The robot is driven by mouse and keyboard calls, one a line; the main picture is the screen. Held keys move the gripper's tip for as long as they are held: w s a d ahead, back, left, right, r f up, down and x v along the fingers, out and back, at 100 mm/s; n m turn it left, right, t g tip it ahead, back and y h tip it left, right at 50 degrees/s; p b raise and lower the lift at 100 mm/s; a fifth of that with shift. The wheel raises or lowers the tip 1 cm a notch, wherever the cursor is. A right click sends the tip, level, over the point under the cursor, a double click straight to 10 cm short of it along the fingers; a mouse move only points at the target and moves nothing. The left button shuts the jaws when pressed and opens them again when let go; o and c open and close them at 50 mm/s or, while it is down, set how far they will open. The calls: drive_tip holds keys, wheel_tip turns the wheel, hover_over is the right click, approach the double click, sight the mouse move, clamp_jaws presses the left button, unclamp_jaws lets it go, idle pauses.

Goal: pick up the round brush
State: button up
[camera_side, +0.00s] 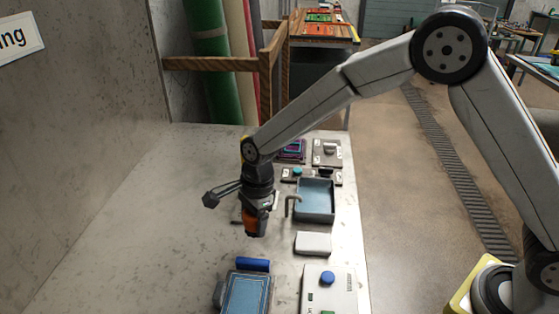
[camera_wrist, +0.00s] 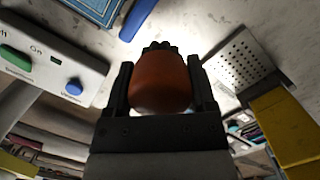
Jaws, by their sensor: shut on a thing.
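The round brush (camera_wrist: 160,88) has a rounded orange-brown body, with dark tufts showing at its far end in the wrist view. My gripper (camera_wrist: 160,95) is shut on it, with one dark finger on each side of the body. In the side view the brush (camera_side: 254,222) hangs below my gripper (camera_side: 259,208), pointing down over the pale worktop. I cannot tell for sure whether its lower end touches the surface.
A blue-grey tray (camera_side: 315,217) with a bent pipe stands right of the gripper, with a white block (camera_side: 313,243) in front. Nearer are a blue roll (camera_side: 252,265), a blue rug piece (camera_side: 247,293) and a control box (camera_side: 340,290). The worktop's left side is clear.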

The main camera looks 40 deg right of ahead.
drive_tip(key=s+d+r, duration=0.3)
drive_tip(key=s, duration=0.5)
drive_tip(key=shift+s+r, duration=0.15)
drive_tip(key=shift+r, duration=0.25)
drive_tip(key=o, duration=0.7)
drive_tip(key=c, duration=0.5)
drive_tip(key=w+d+f+m, duration=0.1)
drive_tip(key=w+d+m, duration=0.1)
drive_tip(key=w+d, duration=0.2)
drive_tip(key=w+d+f+m, duration=0.2)
drive_tip(key=w+d, duration=0.2)
drive_tip(key=d, duration=0.5)
drive_tip(key=w+d+f+m+t, duration=0.1)
drive_tip(key=w+d+m, duration=0.1)
drive_tip(key=w+d, duration=0.2)
drive_tip(key=shift+w+d+f, duration=0.1)
drive_tip(key=shift+w+d, duration=0.1)
drive_tip(key=shift+d, duration=0.6)
drive_tip(key=shift+w+d+f, duration=0.1)
drive_tip(key=shift+w+d, duration=0.05)
drive_tip(key=shift+d, duration=0.6)
drive_tip(key=shift+c, duration=0.2)
